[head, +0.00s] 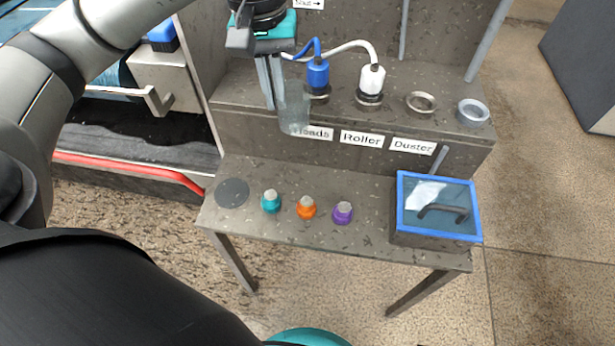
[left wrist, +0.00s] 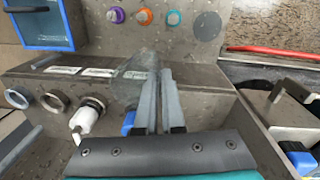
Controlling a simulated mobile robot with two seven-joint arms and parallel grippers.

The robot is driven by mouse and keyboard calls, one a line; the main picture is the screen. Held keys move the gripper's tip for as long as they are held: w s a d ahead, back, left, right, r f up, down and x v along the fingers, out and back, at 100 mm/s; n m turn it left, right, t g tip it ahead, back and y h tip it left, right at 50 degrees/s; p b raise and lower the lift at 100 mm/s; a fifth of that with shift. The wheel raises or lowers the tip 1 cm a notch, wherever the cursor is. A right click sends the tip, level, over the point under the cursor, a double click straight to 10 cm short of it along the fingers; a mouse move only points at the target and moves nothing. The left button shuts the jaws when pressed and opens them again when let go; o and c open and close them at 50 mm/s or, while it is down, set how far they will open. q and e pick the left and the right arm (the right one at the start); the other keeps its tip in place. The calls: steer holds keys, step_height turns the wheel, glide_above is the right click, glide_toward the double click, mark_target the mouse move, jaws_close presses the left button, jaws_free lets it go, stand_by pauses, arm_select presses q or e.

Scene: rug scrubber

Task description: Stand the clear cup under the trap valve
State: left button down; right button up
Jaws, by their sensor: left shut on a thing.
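My left gripper (head: 270,82) points down in front of the upper shelf, shut on the clear cup (head: 293,108). The cup is see-through and hangs beside the fingertips, in front of the label strip, clear of the lower shelf. In the left wrist view the cup (left wrist: 137,66) shows at the fingertips of the left gripper (left wrist: 158,75). I cannot make out for certain which part is the trap valve. A metal bracket-like part (head: 155,100) sticks out from the machine at left. My right gripper's fingers are not in view.
A dark disc (head: 232,193) and teal (head: 271,201), orange (head: 306,208) and purple (head: 342,213) knobs line the lower shelf (head: 370,238). A blue-rimmed box (head: 437,208) stands at its right. Blue (head: 318,72) and white (head: 372,80) hose fittings stand above. A red rail (head: 130,168) edges the machine.

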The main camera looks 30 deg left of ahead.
arm_select(q)
steer(key=shift+f+b, duration=3.2)
steer(key=shift+f, duration=6.55)
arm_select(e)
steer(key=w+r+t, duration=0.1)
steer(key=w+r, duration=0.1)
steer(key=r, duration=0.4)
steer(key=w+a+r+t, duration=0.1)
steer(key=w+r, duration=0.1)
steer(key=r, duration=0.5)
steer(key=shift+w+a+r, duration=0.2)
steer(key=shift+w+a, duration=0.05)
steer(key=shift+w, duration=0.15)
arm_select(q)
steer(key=shift+f, duration=0.15)
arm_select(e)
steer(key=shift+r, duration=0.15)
arm_select(q)
steer(key=c, duration=1.3)
jaws_free()
steer(key=shift+c, duration=0.2)
steer(key=o, duration=0.3)
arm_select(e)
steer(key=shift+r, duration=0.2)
